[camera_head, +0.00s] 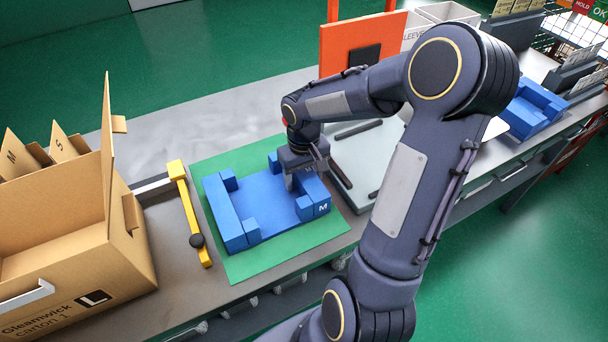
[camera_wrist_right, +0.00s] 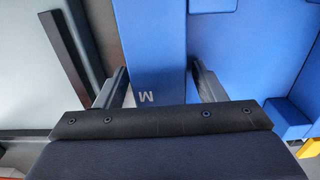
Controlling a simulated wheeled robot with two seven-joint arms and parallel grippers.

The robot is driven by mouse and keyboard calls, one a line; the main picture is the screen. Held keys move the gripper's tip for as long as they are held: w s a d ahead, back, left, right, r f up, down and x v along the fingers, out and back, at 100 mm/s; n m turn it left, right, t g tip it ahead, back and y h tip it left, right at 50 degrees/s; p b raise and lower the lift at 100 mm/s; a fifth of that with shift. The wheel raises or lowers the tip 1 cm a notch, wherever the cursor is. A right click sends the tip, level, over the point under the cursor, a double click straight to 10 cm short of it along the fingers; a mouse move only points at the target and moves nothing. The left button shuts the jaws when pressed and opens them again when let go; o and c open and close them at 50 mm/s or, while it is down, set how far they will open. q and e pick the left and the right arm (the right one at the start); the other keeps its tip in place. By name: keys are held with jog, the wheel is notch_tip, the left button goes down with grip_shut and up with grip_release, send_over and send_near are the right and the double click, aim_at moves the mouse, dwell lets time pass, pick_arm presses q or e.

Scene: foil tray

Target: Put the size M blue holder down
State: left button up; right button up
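The size M blue holder (camera_head: 265,203) is a flat blue tray with raised walls and corner blocks, an M on its right wall. In the head view it is level over the green mat (camera_head: 285,260); whether it touches the mat is hard to tell. My right gripper (camera_head: 300,180) is at its right wall. In the right wrist view, the fingers of this gripper (camera_wrist_right: 160,75) stand on either side of the M-marked wall (camera_wrist_right: 155,45), close against it. The fingertips are partly hidden. My left gripper is not in view.
A yellow stop bar (camera_head: 188,215) and an open carton marked L (camera_head: 80,250) stand left of the mat. A grey plate (camera_head: 365,155) lies just right of the holder. An orange panel (camera_head: 340,45) rises behind. Another blue holder (camera_head: 530,110) is at far right.

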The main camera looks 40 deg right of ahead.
notch_tip(320, 180, up, 12)
jog(key=shift+f+p, duration=0.2)
jog(key=shift+p, duration=0.25)
jog(key=s+a+n+t+y, duration=0.1)
jog(key=s+a+t+y, duration=0.2)
jog(key=s+a, duration=1.1)
jog(key=t, duration=0.2)
jog(key=shift+s+a+t+y, duration=0.15)
jog(key=shift+a+t+y, duration=0.15)
jog(key=shift+y, duration=0.1)
